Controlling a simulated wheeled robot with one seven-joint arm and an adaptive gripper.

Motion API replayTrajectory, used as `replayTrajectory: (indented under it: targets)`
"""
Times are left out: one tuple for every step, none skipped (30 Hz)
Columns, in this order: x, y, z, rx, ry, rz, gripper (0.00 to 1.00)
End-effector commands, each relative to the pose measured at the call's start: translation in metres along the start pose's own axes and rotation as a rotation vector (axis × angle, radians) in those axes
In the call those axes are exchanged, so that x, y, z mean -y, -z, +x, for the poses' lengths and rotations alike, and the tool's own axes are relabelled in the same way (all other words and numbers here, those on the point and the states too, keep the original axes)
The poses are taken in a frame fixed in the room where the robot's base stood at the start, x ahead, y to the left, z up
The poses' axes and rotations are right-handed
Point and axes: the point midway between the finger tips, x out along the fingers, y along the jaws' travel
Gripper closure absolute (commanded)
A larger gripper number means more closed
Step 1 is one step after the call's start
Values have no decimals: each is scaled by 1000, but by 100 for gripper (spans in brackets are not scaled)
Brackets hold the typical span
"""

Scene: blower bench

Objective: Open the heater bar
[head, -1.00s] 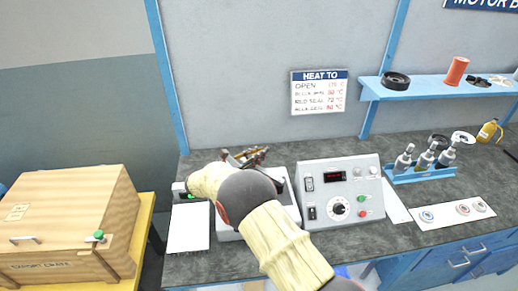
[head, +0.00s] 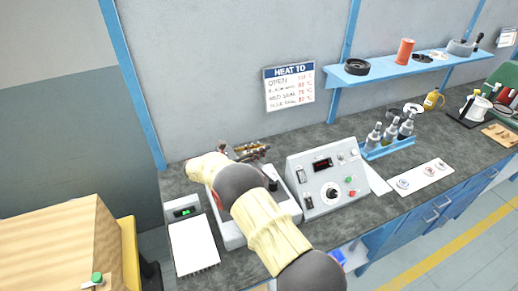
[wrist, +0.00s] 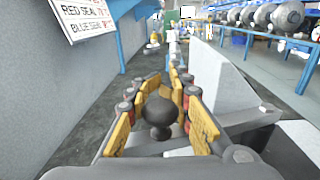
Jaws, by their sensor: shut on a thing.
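The heater sits on the bench with a pale base (head: 231,238), mostly hidden in the head view behind my arm. My gripper (head: 250,151) is at its back end, low over the bench. In the wrist view, my gripper (wrist: 165,82) has yellow-padded fingers on both sides of a dark round knob (wrist: 159,112), which I take to be the heater bar's handle. The fingers are closed around it. The bar itself is hidden, so I cannot tell whether it is raised. A small dark knob (head: 273,185) stands at the heater's right edge.
The control box (head: 325,178) stands close on the right, with a red display. A small unit with a green display (head: 185,212) is at left. The "HEAT TO" sign (head: 289,87) hangs on the wall behind. A blue bottle rack (head: 390,147) is farther right.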

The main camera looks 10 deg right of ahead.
Motion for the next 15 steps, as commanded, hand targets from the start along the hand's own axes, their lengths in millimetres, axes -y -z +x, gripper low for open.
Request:
replayTrajectory:
  targets:
    - [-1, 0, 0, -1, -1, 2, 100]
    - [-1, -1, 0, -1, -1, 2, 100]
    - [-1, -1, 0, -1, -1, 2, 100]
    - [-1, -1, 0, -1, -1, 2, 100]
    - [-1, -1, 0, -1, -1, 2, 100]
    - [-1, -1, 0, -1, -1, 2, 100]
    - [-1, -1, 0, -1, -1, 2, 100]
    - [-1, -1, 0, -1, -1, 2, 100]
    - [-1, -1, 0, -1, -1, 2, 81]
    - [-1, -1, 0, -1, -1, 2, 79]
    - [-1, -1, 0, -1, -1, 2, 77]
    - [-1, -1, 0, -1, -1, 2, 75]
    - [-1, -1, 0, -1, -1, 2, 73]
    - [-1, -1, 0, -1, -1, 2, 71]
    - [-1, -1, 0, -1, -1, 2, 69]
